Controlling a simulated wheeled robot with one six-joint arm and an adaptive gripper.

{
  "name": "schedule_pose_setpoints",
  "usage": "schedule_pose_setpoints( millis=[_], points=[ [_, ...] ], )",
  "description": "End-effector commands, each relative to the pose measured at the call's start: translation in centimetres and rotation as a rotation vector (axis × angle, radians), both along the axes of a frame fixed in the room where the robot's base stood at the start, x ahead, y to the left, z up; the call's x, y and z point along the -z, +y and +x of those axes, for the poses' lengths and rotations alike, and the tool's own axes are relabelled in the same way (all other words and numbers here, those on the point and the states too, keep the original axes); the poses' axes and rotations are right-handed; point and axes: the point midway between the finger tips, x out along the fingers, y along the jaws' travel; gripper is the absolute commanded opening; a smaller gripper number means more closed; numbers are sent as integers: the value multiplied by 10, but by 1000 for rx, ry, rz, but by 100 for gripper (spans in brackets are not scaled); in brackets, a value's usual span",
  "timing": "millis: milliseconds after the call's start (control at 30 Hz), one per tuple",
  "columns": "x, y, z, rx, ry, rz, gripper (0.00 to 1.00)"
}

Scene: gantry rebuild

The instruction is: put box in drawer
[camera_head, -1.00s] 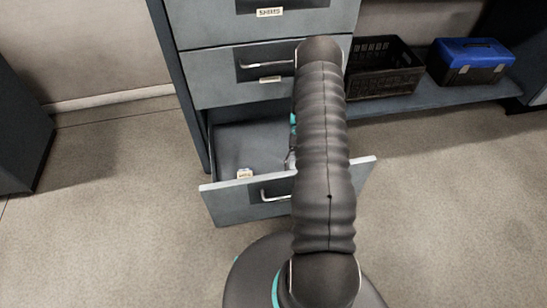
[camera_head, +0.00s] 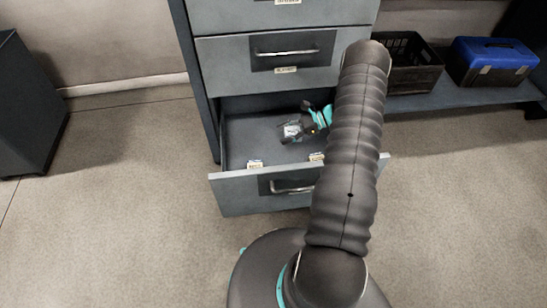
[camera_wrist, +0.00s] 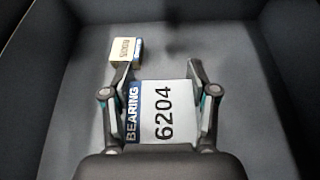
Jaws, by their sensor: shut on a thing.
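The bottom drawer (camera_head: 235,190) of the grey cabinet stands open. My gripper (camera_head: 300,130) is inside the drawer's outline, partly hidden by my arm in the head view. In the wrist view, my gripper (camera_wrist: 160,75) is shut on a white box (camera_wrist: 165,112) with a blue edge, marked "BEARING 6204". The box lies between the two fingers, with the drawer floor behind it. I cannot tell whether it touches the floor.
A small white and yellow box (camera_wrist: 125,52) lies in the drawer, ahead and left of the held box. Small pale items (camera_head: 255,164) show by the drawer front. A closed drawer (camera_head: 285,65) is above. A black crate (camera_head: 412,65) and blue toolbox (camera_head: 492,60) sit on the right shelf.

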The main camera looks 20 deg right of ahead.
Motion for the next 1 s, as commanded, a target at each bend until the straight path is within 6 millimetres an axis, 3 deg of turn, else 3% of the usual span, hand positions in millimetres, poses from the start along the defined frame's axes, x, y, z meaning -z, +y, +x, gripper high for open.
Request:
schedule_pose_setpoints(
  millis=[200,400,633,900,1000],
  points=[
    [26,43,-17,-3,4,2,19],
    [45,71,-28,-2,2,3,19],
    [54,80,-32,-2,1,0,19],
    [88,80,-32,-2,0,1,19],
    [91,79,-31,-2,0,1,19]
  ],
)
